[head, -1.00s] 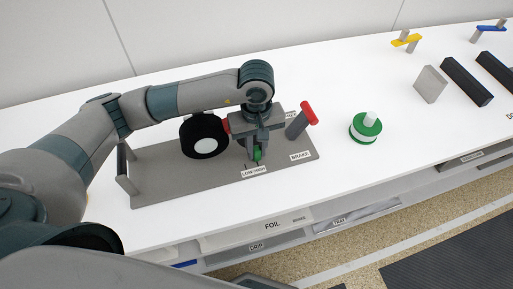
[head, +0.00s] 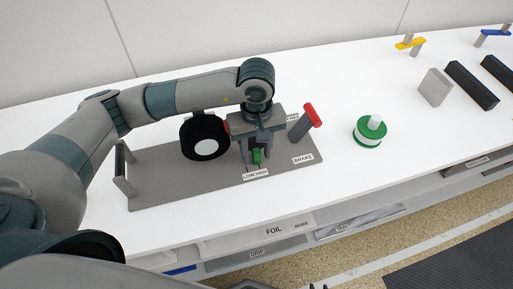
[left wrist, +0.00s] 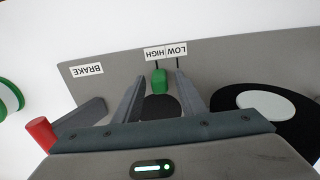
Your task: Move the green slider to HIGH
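The green slider (head: 257,157) stands upright on the grey plate, behind the LOW/HIGH label (head: 256,174). In the left wrist view the slider (left wrist: 160,81) lines up with the mark at the HIGH word, and the LOW mark is to its right, clear of it. My left gripper (head: 256,155) is down over the slider, with one finger on each side. In the left wrist view its fingers (left wrist: 160,76) are apart, with a gap on both sides of the slider. My right gripper is not in view.
A black roller with a white end (head: 205,138) stands left of my gripper. A red-topped brake lever (head: 305,122) stands close on the right. A green and white spool (head: 369,131) is farther right, with blocks beyond. The white table is clear in front of the spool.

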